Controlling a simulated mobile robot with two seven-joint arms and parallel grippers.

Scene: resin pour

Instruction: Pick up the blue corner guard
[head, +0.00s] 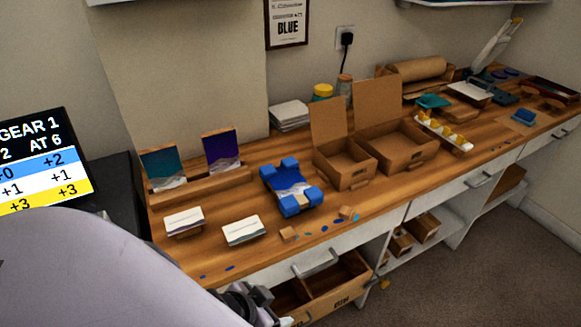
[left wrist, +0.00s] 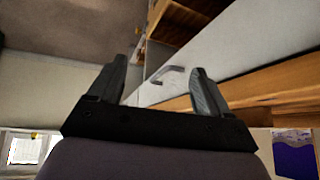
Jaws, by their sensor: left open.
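Blue corner guards (head: 290,207) sit on the corners of a flat piece with a blue-and-white picture, on the wooden bench near its middle. I cannot tell which single guard is meant. My left gripper (head: 262,308) is low at the bottom of the head view, in front of the bench's front edge and well short of the guards. In the left wrist view my left gripper (left wrist: 158,82) is open, with nothing between its fingers. No corner guard shows in that view. My right gripper is in neither view.
Two open cardboard boxes (head: 343,168) stand right of the guarded piece. Two stacks of cards (head: 243,231) lie to its left. A small cardboard-colored block (head: 289,234) and blue bits lie near the front edge. An open drawer (head: 345,285) is below the bench.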

